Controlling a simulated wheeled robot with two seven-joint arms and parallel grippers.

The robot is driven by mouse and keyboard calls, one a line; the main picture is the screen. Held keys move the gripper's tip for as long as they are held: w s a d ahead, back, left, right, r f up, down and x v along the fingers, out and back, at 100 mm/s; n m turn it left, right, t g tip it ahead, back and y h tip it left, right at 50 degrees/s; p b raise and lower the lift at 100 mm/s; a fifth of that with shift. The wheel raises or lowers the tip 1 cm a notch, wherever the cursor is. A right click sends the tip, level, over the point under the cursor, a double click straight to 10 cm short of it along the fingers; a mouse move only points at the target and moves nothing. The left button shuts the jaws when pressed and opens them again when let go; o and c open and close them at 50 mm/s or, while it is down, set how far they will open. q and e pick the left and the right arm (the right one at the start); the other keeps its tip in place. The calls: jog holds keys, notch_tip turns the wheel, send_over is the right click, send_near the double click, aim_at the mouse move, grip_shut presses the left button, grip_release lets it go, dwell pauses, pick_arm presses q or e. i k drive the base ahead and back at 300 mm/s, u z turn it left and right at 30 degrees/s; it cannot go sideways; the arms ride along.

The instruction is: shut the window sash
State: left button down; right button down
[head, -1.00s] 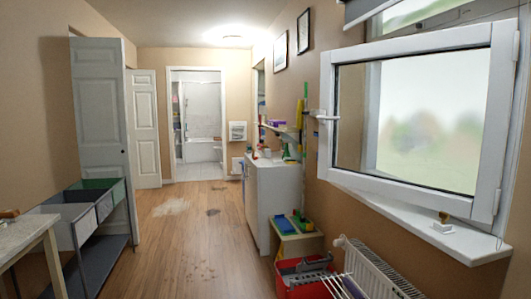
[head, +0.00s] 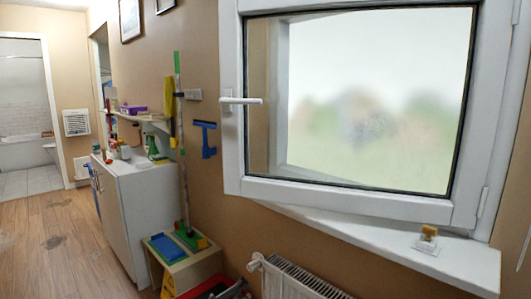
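The window sash (head: 232,150) is a white frame around a glass pane, at the right of the head view. It stands open, swung into the room, with its hinge side at the right. Its white handle (head: 241,101) is on the left side of the sash and points sideways. The sash hangs over the white window sill (head: 400,250). Neither of my grippers is in view.
A small yellow-topped object (head: 428,236) stands on the sill. A radiator (head: 300,282) is below it. The wooden floor (head: 50,245) at left is clear.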

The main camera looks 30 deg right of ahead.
aim_at(493, 22)
jog(key=z, duration=0.9)
jog(key=i, duration=1)
jog(key=z, duration=0.8)
